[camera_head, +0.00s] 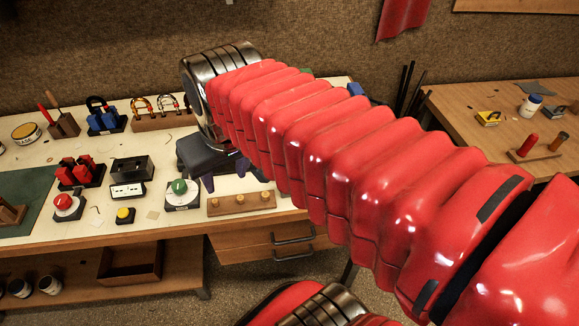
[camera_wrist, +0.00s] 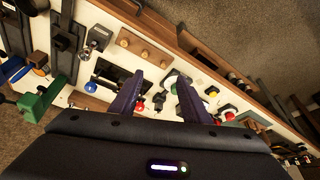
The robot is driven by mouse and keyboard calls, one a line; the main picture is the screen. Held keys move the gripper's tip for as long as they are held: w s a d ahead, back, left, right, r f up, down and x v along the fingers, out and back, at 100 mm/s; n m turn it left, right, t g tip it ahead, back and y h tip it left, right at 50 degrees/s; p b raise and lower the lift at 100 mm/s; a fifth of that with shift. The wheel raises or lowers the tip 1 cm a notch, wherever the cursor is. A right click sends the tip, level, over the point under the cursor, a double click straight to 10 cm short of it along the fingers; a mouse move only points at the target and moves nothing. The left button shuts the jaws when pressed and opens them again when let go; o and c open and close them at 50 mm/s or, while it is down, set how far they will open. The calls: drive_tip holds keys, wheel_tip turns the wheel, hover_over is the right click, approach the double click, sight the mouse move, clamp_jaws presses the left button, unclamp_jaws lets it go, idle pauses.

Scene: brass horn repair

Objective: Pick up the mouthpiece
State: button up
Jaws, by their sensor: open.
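My gripper (camera_head: 226,175) is over the cream workbench top, with its two dark purple fingers pointing down. In the wrist view my gripper (camera_wrist: 160,77) has its fingers spread apart, with nothing held between them. A small shiny silver piece (camera_wrist: 98,38) on a dark base lies up and left of the fingers in the wrist view; it may be the mouthpiece, but it is too small to be sure. I cannot make out a mouthpiece in the head view, where my arm and gripper hide part of the bench.
A wooden block with pegs (camera_head: 240,203) lies at the bench's front edge. A green-knobbed box (camera_head: 181,192), a yellow button (camera_head: 125,215) and a red button (camera_head: 65,206) stand left of my gripper. Tool racks line the back. Another bench (camera_head: 465,105) stands at the right.

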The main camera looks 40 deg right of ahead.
drive_tip(key=w+d+r+m+g, duration=0.1)
drive_tip(key=d+m+g, duration=0.1)
drive_tip(key=d, duration=0.7)
drive_tip(key=d+r+m+g, duration=0.1)
drive_tip(key=d+m+g, duration=0.1)
drive_tip(key=d, duration=0.7)
drive_tip(key=shift+w+r+m+y, duration=0.35)
drive_tip(key=shift+m+y, duration=0.05)
drive_tip(key=shift+m, duration=0.1)
drive_tip(key=shift+f, duration=0.1)
wheel_tip(320, 180, down, 8)
drive_tip(key=shift+f, duration=0.25)
drive_tip(key=shift+f, duration=0.1)
drive_tip(key=shift+f, duration=2.5)
drive_tip(key=shift+c, duration=0.6)
clamp_jaws()
